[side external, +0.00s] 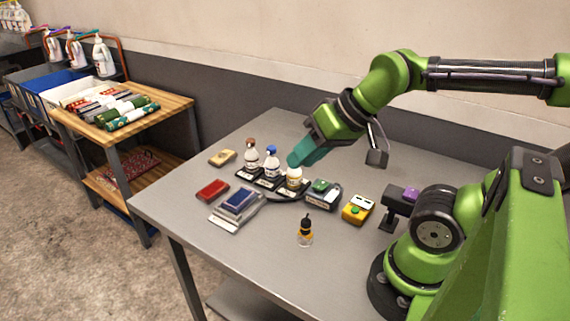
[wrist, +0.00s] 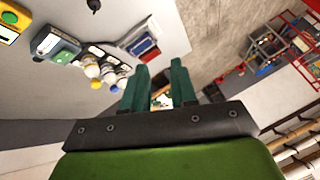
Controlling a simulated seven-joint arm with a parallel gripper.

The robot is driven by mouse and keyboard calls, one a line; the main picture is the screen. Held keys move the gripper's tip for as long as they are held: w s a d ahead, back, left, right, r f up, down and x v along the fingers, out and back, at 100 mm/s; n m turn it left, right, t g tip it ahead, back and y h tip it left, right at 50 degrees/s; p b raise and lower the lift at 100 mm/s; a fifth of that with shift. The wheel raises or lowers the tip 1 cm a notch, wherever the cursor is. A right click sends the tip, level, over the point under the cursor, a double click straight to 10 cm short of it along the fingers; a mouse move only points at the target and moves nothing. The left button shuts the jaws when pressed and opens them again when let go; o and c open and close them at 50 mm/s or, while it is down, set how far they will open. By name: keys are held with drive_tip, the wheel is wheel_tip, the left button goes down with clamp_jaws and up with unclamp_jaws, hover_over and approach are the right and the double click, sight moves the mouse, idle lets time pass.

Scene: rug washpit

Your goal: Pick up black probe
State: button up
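A thin dark, cable-like piece (side external: 284,201) lies on the table between the bottle rack and a grey meter with a green screen (side external: 322,193); it may be the black probe, but I cannot tell for sure. The meter also shows in the wrist view (wrist: 56,45), with a short dark piece at its lower edge. My gripper (side external: 296,163) has teal fingers and is tilted down to the left, over or behind the rightmost bottle in the side view. In the wrist view my gripper (wrist: 160,68) has its fingers apart, with nothing between them.
Three capped bottles (side external: 271,163) stand in a black rack. A red block (side external: 213,190), a blue pad (side external: 239,200), a tan block (side external: 222,158), a yellow device (side external: 358,209) and a dropper bottle (side external: 305,236) surround it. The table's front (side external: 250,260) is clear.

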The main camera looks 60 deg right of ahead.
drive_tip(key=o, duration=0.5)
drive_tip(key=shift+c, duration=0.2)
drive_tip(key=n+g+h, duration=0.2)
drive_tip(key=n+g, duration=0.1)
drive_tip(key=g, duration=0.4)
hover_over(305, 231)
drive_tip(key=d, duration=0.1)
wheel_tip(305, 231, down, 8)
drive_tip(key=f, duration=1.6)
drive_tip(key=shift+w, duration=0.25)
